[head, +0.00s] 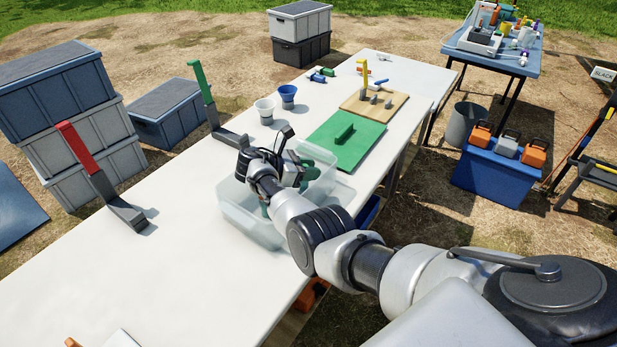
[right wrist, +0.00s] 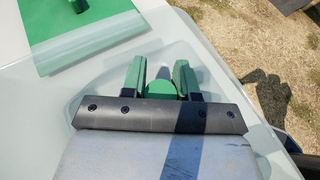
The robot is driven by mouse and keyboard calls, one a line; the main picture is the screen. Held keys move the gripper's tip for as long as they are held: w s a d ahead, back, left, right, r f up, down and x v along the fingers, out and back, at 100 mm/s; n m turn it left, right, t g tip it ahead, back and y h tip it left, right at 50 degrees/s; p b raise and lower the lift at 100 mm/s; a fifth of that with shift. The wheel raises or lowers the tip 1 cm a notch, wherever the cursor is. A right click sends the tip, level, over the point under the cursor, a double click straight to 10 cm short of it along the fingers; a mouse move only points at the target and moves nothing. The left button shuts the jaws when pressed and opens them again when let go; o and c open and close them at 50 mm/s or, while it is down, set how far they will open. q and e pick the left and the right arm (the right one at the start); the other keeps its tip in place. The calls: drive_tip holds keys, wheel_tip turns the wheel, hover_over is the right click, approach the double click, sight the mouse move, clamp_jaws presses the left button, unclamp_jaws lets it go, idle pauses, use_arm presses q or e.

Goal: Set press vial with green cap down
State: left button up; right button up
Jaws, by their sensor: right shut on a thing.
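The press vial shows in the right wrist view as a round green cap (right wrist: 161,89) between the two green fingers of my right gripper (right wrist: 160,77). The gripper is shut on it. The vial's body is hidden below the cap and behind the gripper. In the head view my right gripper (head: 290,172) is over the clear plastic bin (head: 240,212) on the white table, and my arm covers part of it. I cannot tell whether the vial touches the bin's floor. My left gripper is in neither view.
A green mat (head: 362,148) with a green handled block lies beyond the bin. A white cup (head: 264,111) and a blue cup (head: 287,95) stand behind it. Red (head: 79,148) and green (head: 201,81) upright stands line the left edge.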

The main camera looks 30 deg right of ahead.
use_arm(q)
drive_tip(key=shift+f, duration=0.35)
use_arm(e)
drive_tip(key=shift+w+f, duration=0.1)
drive_tip(key=shift+f, duration=0.65)
drive_tip(key=shift+f, duration=0.15)
drive_tip(key=o, duration=0.9)
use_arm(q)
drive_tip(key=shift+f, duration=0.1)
use_arm(e)
drive_tip(key=shift+r, duration=0.3)
drive_tip(key=shift+a, duration=0.35)
use_arm(q)
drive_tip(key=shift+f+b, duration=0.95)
drive_tip(key=shift+b, duration=0.15)
use_arm(e)
drive_tip(key=v, duration=1.1)
drive_tip(key=shift+w+a+r, duration=0.1)
drive_tip(key=shift+r, duration=0.05)
